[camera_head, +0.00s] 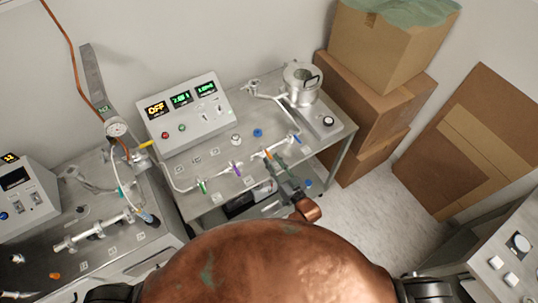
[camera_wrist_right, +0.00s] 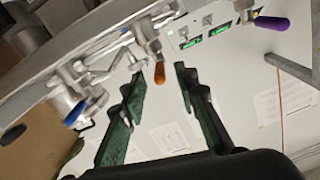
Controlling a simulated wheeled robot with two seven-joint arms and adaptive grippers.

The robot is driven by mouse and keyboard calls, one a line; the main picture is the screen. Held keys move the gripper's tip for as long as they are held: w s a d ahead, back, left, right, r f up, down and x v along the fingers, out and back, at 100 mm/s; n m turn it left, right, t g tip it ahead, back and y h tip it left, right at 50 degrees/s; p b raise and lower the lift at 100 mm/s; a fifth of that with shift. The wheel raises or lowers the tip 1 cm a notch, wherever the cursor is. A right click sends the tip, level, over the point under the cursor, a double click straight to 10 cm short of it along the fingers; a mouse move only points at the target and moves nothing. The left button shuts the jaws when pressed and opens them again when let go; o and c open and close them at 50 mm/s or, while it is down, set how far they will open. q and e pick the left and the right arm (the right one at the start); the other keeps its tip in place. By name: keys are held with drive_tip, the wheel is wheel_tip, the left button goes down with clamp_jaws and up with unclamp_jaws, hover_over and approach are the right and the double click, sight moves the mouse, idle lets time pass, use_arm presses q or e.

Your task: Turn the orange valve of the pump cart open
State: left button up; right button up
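The pump cart (camera_head: 215,198) has a metal top with a pipe line and several coloured valve handles. The orange valve (camera_head: 268,154) is on the pipe near the cart's front edge; its handle also shows in the right wrist view (camera_wrist_right: 160,74). My right gripper (camera_head: 276,163) is beside this valve. In the right wrist view my right gripper (camera_wrist_right: 161,88) is open, its fingers on either side of the orange handle, with visible gaps. Whether the handle lies deep between the fingertips or just beyond them, I cannot tell. My left gripper is not in view.
Blue (camera_head: 296,138), purple (camera_head: 235,168) and green (camera_head: 202,186) handles sit along the same pipe. A control box (camera_head: 185,112) with an orange "OFF" display stands behind. Cardboard boxes (camera_head: 380,90) stand to the right. Another bench (camera_head: 110,245) is at the left.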

sight(269, 154)
drive_tip(key=shift+x, duration=1.65)
clamp_jaws()
